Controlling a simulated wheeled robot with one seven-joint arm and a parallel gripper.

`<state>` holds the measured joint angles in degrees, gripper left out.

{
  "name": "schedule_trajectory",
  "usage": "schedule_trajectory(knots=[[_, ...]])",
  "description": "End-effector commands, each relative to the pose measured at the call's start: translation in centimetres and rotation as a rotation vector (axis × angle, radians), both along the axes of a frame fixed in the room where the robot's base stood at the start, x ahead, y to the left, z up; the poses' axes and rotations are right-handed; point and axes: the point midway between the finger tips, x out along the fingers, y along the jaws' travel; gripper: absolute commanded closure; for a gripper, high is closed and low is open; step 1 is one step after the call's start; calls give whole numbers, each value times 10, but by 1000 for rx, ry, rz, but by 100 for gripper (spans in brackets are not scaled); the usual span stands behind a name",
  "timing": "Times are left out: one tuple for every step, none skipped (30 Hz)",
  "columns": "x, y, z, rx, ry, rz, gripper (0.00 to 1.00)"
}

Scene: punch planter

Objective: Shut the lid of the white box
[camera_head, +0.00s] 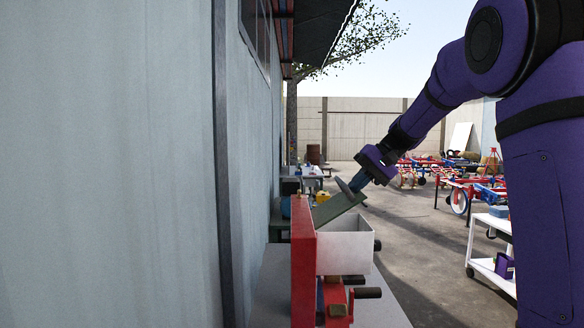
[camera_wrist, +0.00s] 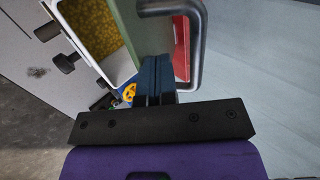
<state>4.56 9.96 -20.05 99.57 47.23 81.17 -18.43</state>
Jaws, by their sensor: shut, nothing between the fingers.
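The white box (camera_head: 345,252) stands beside a red upright panel (camera_head: 303,260) in the head view. Its green lid (camera_head: 335,208) is raised and tilted above the box, so the box is open. In the wrist view, the open box (camera_wrist: 122,70) holds yellow grainy stuff (camera_wrist: 92,25). In the head view, my gripper (camera_head: 356,184) is above the lid's raised end.
Black-knobbed cranks (camera_head: 365,293) stick out below the box. A grey wall (camera_head: 110,160) runs close along the left. A white cart (camera_head: 490,255) stands at the right, with red and blue frames (camera_head: 480,185) behind it. Open floor (camera_head: 425,240) lies between.

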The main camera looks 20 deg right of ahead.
Motion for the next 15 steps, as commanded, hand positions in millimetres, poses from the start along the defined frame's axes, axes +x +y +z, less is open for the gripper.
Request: schedule_trajectory(knots=[[-2,-7,-8,44,-6,-6,100],[-3,-9,-11,71,-16,-6,100],[-4,-12,-16,106,-27,-7,100],[-4,-14,-19,132,-36,-6,100],[-5,-16,-22,159,-46,-5,100],[-6,-18,-27,193,-57,-6,100],[-6,-20,-30,218,-64,-5,100],[-6,-21,-34,241,-72,-4,100],[-7,-23,-38,272,-82,-4,100],[-7,-23,-41,296,-89,-4,100],[-8,-25,-44,317,-97,-3,100],[-8,-26,-48,343,-106,-4,100],[-9,-27,-51,363,-113,-3,100],[-9,-28,-53,382,-119,-3,100],[-9,-28,-57,405,-127,-1,100]])
